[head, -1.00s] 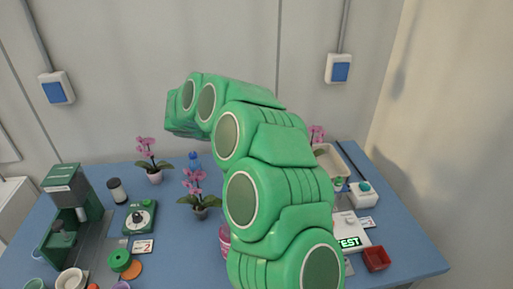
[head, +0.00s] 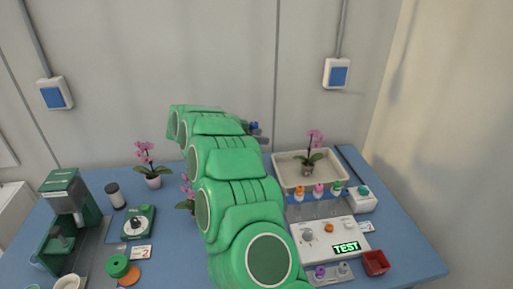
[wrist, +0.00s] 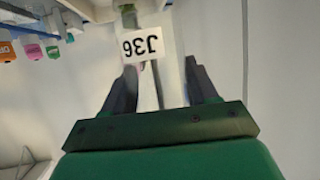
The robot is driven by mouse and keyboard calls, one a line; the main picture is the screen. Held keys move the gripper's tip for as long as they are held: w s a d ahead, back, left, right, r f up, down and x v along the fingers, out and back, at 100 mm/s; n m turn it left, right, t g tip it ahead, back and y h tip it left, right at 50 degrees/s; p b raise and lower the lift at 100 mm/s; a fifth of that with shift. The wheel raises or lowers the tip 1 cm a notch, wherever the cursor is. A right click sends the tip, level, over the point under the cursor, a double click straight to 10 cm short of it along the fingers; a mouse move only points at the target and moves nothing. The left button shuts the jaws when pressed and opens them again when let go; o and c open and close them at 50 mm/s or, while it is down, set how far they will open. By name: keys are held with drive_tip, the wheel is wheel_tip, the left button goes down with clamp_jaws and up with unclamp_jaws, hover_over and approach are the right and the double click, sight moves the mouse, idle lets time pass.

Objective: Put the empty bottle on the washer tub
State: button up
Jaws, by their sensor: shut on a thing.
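In the wrist view my gripper (wrist: 160,72) has its two dark fingers closed on a pale, clear-looking bottle (wrist: 172,88) with a white label whose characters look upside down. In the head view my gripper (head: 258,131) shows only as a small dark part behind my green arm, with a bit of blue beside it; most of the bottle is hidden there. It appears raised, left of a cream tub (head: 281,179) at the back right of the table. I cannot tell whether this is the washer tub.
In front of the cream tub, a rack holds small bottles with orange, pink and green parts (head: 319,190). A white device (head: 329,235) with a TEST display and a red tray (head: 376,262) stand nearer. Orchids and a green machine (head: 66,205) are on the left.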

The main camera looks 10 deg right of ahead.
drive_tip(key=shift+w+f, duration=1)
drive_tip(key=shift+f, duration=0.2)
drive_tip(key=shift+w+f, duration=0.95)
drive_tip(key=shift+f, duration=1.6)
drive_tip(key=shift+f, duration=0.1)
drive_tip(key=o, duration=1)
